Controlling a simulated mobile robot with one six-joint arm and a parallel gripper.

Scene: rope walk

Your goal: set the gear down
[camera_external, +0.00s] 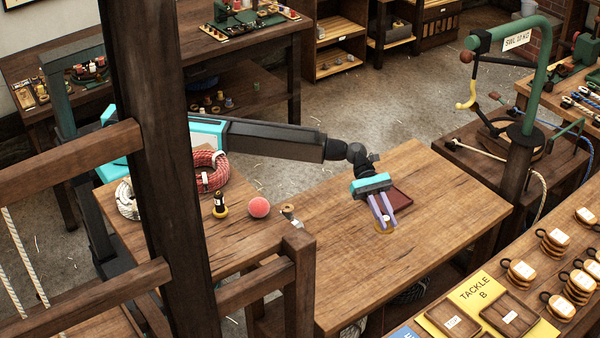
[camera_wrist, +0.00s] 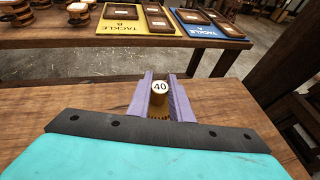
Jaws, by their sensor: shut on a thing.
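The gear is a brass piece with a round white top marked 40 (camera_wrist: 160,88). It stands between the purple fingers of my gripper (camera_wrist: 160,100) in the wrist view, with a toothed edge partly showing low between them. In the external view my gripper (camera_external: 384,218) points down over the wooden table and is shut on the gear. The gear's golden rim (camera_external: 383,232) shows just under the fingertips, at or very close to the tabletop. I cannot tell whether it touches the wood.
A shallow dark red tray (camera_external: 397,197) lies just behind my gripper. The table's front left (camera_external: 345,280) is bare. A red ball (camera_external: 259,207), a small dark bottle (camera_external: 219,205) and rope coils (camera_external: 206,172) stand at left. A bench with tackle boards (camera_external: 480,295) is at lower right.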

